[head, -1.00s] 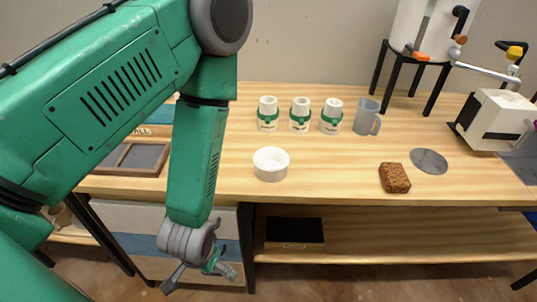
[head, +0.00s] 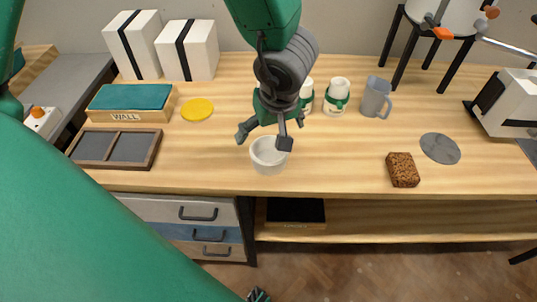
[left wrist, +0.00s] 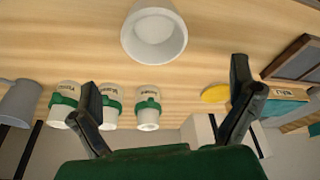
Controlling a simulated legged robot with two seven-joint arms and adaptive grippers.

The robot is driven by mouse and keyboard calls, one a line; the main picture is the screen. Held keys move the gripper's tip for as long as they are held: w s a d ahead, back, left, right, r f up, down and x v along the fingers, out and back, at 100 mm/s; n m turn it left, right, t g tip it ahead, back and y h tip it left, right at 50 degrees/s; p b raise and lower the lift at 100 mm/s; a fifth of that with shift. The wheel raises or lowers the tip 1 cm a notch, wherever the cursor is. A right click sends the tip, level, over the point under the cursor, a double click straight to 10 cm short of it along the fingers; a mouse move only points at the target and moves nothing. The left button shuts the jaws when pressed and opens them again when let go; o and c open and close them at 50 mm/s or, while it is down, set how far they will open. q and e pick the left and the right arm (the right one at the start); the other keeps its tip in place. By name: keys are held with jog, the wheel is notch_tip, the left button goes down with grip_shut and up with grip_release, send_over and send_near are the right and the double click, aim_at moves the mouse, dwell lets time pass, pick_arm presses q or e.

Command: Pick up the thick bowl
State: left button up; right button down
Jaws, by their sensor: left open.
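The thick bowl (head: 268,158) is white and round and stands upright on the wooden bench near its front edge. It also shows at the top middle of the left wrist view (left wrist: 154,36), and it looks empty. My left gripper (head: 265,141) is open above the bowl in the head view, its fingers spread and partly covering the bowl's far rim. In the left wrist view the two fingers of the left gripper (left wrist: 168,100) are apart with nothing between them, and the bowl lies beyond them. I cannot tell whether a finger touches the bowl.
White cups with green bands (head: 337,96) and a grey mug (head: 375,98) stand behind the bowl. A brown sponge (head: 403,170) and grey disc (head: 440,148) lie to the right. A divided tray (head: 152,151), a yellow disc (head: 197,109) and a teal-topped box (head: 130,103) are left.

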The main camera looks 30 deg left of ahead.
pick_arm(q)
jog(key=b, duration=0.1)
send_near(269, 156)
jog(key=shift+a+f, duration=0.25)
jog(key=shift+f, duration=0.1)
jog(key=shift+d+f+b, duration=0.3)
jog(key=shift+b, duration=0.05)
jog(key=b+x, duration=0.1)
jog(key=x, duration=0.1)
jog(key=a+b+x, duration=0.1)
jog(key=x, duration=0.2)
jog(key=shift+w+r, duration=0.1)
jog(key=shift+r, duration=0.05)
jog(key=shift+a, duration=0.15)
jog(key=shift+d, duration=0.4)
jog(key=c, duration=1.1)
jog(key=shift+d+r, duration=0.1)
jog(key=shift+c, duration=1.2)
pick_arm(e)
jog(key=f, duration=0.2)
jog(key=d+f, duration=0.1)
jog(key=f, duration=0.1)
jog(key=shift+w+f, duration=0.1)
jog(key=shift+f, duration=0.15)
